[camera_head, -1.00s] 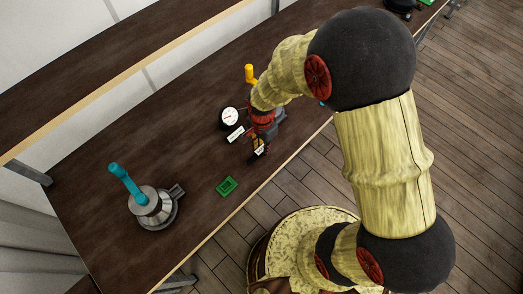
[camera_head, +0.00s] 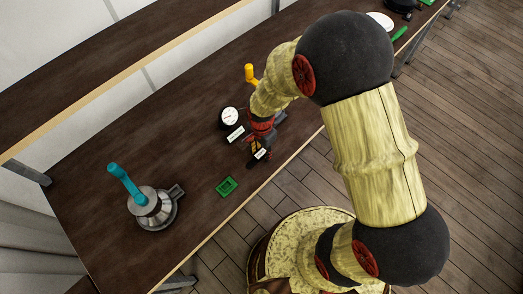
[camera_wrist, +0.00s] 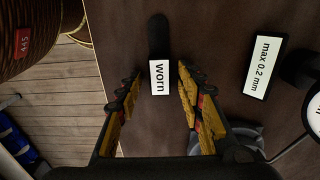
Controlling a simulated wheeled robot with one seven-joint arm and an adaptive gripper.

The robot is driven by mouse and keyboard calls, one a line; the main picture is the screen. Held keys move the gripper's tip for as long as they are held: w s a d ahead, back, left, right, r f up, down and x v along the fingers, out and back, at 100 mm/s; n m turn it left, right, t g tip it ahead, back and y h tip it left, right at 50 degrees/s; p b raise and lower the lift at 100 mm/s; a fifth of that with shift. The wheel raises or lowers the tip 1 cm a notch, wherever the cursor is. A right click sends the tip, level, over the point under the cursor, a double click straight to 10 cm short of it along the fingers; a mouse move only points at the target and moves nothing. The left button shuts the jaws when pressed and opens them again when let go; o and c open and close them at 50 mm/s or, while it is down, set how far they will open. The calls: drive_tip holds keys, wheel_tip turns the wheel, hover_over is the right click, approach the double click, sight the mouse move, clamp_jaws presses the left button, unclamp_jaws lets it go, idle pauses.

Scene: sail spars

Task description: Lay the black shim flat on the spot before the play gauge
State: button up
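The black shim (camera_wrist: 158,36) appears to be the dark, round-ended strip in the wrist view, with a white "worn" label (camera_wrist: 159,77) at its near end. In the head view the label (camera_head: 262,153) shows near the table's front edge, beside my gripper (camera_head: 256,146). In the wrist view my gripper (camera_wrist: 160,84) is open, its yellow-padded fingers on either side of the label with gaps. Whether the shim lies fully flat is hard to tell. The play gauge, a white dial (camera_head: 230,117), stands behind it, with a "max 0.2 mm" label (camera_wrist: 263,65). No marked spot is clear.
A green square piece (camera_head: 227,186) lies near the front edge. A grey metal device with a teal handle (camera_head: 125,184) stands at left. A yellow handle (camera_head: 249,72) rises behind my wrist. A white disc (camera_head: 381,20) lies at the far end. The table between gauge and teal-handled device is clear.

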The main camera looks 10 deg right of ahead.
wheel_tip(320, 180, up, 13)
drive_tip(key=p, duration=0.1)
wheel_tip(320, 180, up, 13)
drive_tip(key=n+t, duration=0.2)
drive_tip(key=n, duration=0.2)
hover_over(262, 153)
drive_tip(key=s+d, duration=0.2)
drive_tip(key=d, duration=0.2)
drive_tip(key=s+d+r+n+t, duration=0.1)
drive_tip(key=s+d+r+n, duration=0.1)
drive_tip(key=s+r, duration=0.4)
drive_tip(key=s+d+r+n+t, duration=0.2)
drive_tip(key=s+d+r+n, duration=0.1)
drive_tip(key=s+r+n, duration=0.2)
drive_tip(key=shift+s+d+r+t, duration=0.3)
drive_tip(key=shift+s+r, duration=0.1)
drive_tip(key=shift+r, duration=0.15)
wheel_tip(262, 153, down, 10)
drive_tip(key=b, duration=0.9)
drive_tip(key=shift+b, duration=0.3)
